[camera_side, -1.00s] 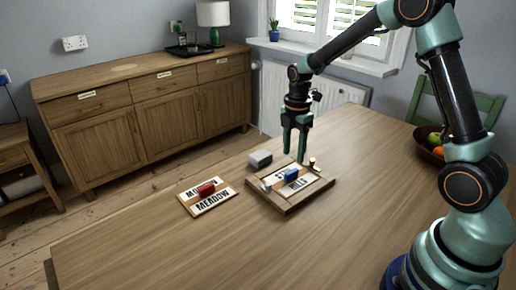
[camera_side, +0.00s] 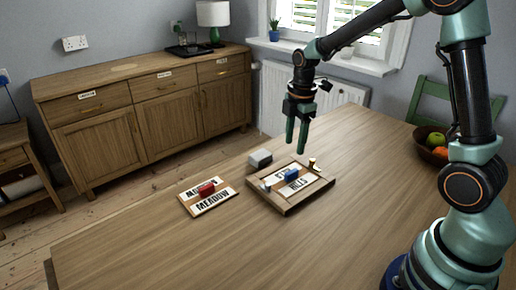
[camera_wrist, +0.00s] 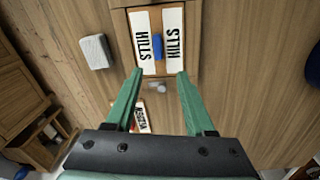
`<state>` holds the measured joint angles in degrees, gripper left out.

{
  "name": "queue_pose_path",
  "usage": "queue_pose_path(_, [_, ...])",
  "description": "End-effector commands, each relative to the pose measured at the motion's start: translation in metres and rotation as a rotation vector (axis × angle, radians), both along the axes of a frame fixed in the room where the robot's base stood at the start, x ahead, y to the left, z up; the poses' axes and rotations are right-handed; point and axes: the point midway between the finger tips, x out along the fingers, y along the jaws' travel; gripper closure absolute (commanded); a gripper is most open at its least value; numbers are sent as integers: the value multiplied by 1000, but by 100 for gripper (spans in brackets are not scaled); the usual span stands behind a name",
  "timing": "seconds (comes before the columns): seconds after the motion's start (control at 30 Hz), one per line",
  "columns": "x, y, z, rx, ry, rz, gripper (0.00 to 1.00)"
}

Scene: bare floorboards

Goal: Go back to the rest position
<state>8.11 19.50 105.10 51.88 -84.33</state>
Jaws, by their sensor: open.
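My gripper (camera_side: 297,136) is open and empty, pointing down above the table behind the wooden tray. In the wrist view its two green fingers (camera_wrist: 158,74) are spread apart. The wooden tray (camera_side: 290,209) holds white cards, one reading HILLS (camera_wrist: 174,32), with a blue block (camera_side: 291,174) on them; the block also shows in the wrist view (camera_wrist: 157,46). A small pale piece (camera_side: 266,187) sits near the tray's left corner, and another small piece (camera_side: 312,163) is at its far right corner.
A MEADOW card (camera_side: 213,200) with a red block (camera_side: 206,189) lies left of the tray. A grey-white block (camera_side: 260,158) stands behind the tray. A fruit bowl (camera_side: 424,149) is at the right. The front of the wooden table (camera_side: 200,255) is clear.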

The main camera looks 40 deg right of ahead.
Motion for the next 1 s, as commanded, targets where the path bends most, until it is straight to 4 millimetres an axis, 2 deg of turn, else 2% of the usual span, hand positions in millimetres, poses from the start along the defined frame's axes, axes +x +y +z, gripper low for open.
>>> queue_pose_path(0.03, [-5, 5, 17, 1, -34, -69, 46])
queue_pose_path(0.2, [-30, 20, 57, 31, -124, -339, 46])
queue_pose_path(0.5, [-82, 43, 103, 155, -271, -806, 46])
queue_pose_path(0.8, [-126, 57, 116, 322, -358, -1186, 46])
queue_pose_path(1.0, [-135, 60, 116, 371, -370, -1282, 46])
